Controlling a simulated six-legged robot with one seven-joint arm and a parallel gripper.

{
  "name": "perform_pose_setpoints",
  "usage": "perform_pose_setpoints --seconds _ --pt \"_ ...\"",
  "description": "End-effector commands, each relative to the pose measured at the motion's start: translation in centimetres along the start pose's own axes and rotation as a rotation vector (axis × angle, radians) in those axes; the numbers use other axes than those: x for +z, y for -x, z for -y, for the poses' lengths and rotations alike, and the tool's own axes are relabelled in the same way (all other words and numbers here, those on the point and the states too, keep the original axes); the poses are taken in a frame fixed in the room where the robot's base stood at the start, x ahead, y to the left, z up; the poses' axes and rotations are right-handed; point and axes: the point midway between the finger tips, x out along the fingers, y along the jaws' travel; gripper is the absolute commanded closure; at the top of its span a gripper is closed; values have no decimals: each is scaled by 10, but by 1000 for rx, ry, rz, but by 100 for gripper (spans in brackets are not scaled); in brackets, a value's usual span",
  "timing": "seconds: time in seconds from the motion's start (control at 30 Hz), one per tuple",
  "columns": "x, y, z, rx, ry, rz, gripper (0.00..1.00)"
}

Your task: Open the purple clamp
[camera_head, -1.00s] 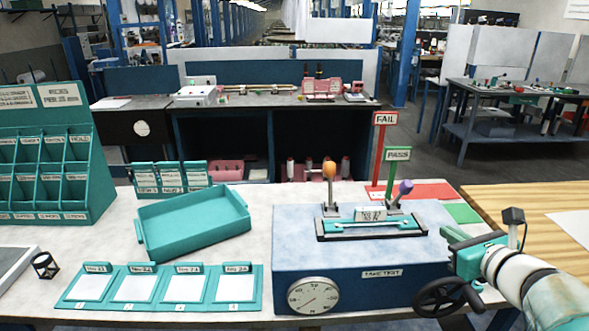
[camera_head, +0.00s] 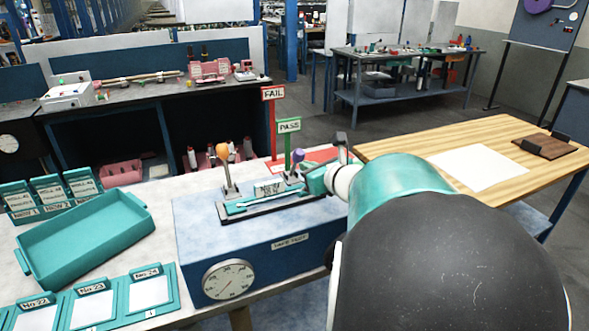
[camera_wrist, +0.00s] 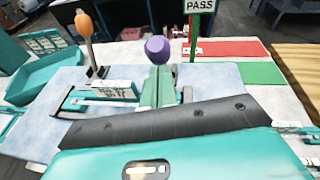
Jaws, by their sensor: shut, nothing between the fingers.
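The purple clamp (camera_head: 299,158) is at the right end of the fixture on top of the blue tester box. Its purple knob (camera_wrist: 157,49) shows in the middle of the wrist view; its lower lever is largely hidden behind my fingers. My gripper (camera_head: 313,181) is shut and empty. In the head view its tip is just right of and below the knob. In the wrist view its teal fingers (camera_wrist: 160,88) point at the knob and overlap the clamp; I cannot tell whether they touch. The orange-knobbed clamp (camera_head: 223,152) stands upright at the fixture's left end.
A wrench-like part (camera_head: 275,200) lies in the fixture on the blue box (camera_head: 260,262). Red FAIL (camera_head: 273,94) and green PASS (camera_head: 289,126) signs stand close behind the purple clamp. A teal tray (camera_head: 85,245) is at left. A wooden table (camera_head: 440,145) is at right.

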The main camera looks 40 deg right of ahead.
Motion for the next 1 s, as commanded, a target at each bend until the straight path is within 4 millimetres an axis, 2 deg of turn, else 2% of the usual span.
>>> perform_pose_setpoints --seconds 0.57,1.0 --pt "5 -2 1 5 -2 -33 100" --pt "29 -16 6 34 -25 -235 100"
